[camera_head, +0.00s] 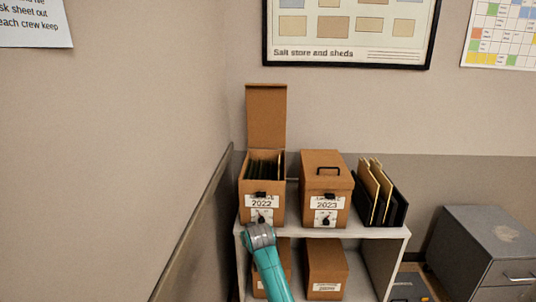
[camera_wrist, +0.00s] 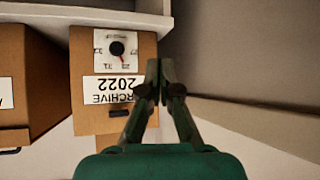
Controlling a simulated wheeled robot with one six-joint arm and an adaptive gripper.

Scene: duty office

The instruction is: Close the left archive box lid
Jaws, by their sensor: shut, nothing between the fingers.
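The left archive box (camera_head: 262,182), brown cardboard marked 2022, stands on the top shelf with dark folders inside. Its lid (camera_head: 266,116) stands open, upright at the back of the box. My gripper (camera_wrist: 160,66) is shut and empty, in front of the box near one side edge. I cannot tell whether it touches the box. In the head view my arm's grey wrist is in front of the shelf, below the box.
A closed box (camera_head: 325,186) marked 2023, with a black lid handle, stands to the right. Beyond it is a folder rack (camera_head: 380,193). More boxes sit on the lower shelf (camera_head: 366,233). The wall is close on the left; a grey cabinet (camera_head: 490,245) stands at right.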

